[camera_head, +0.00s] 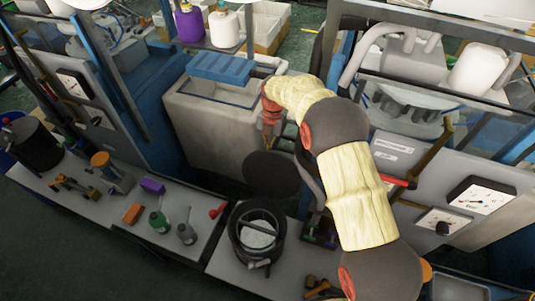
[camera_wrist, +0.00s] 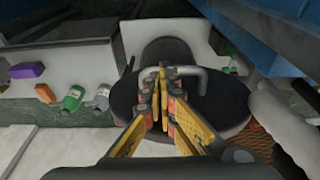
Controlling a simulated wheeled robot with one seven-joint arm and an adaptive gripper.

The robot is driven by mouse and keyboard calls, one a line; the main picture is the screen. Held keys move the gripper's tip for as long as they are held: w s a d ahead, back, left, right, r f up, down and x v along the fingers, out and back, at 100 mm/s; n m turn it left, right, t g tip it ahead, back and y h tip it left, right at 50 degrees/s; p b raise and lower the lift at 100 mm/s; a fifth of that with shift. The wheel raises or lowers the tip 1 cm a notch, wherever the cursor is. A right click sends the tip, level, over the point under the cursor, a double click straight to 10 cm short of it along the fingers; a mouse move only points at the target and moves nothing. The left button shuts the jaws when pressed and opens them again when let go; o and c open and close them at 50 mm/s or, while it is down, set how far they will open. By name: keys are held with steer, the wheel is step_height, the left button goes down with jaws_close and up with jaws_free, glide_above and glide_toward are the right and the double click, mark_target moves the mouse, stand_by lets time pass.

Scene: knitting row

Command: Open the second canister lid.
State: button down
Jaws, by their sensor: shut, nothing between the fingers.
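An open black canister (camera_head: 236,242) stands on the grey bench in the head view, with a pale interior showing. A dark round lid (camera_head: 272,175) is at its far side, swung up clear of the opening. In the wrist view the lid (camera_wrist: 215,112) fills the middle, with a pale bar handle (camera_wrist: 203,78) on its face. My gripper (camera_wrist: 167,72) is shut with its fingertips in front of the handle; nothing is held. I cannot tell whether the fingertips touch it. Another black canister (camera_head: 33,146) stands at the far left.
A grey bin (camera_head: 215,135) is behind. A gauge panel (camera_head: 485,200) is on the right.

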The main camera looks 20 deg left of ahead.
steer(key=shift+r, duration=0.1)
stand_by(0.3)
steer(key=v, duration=1.2)
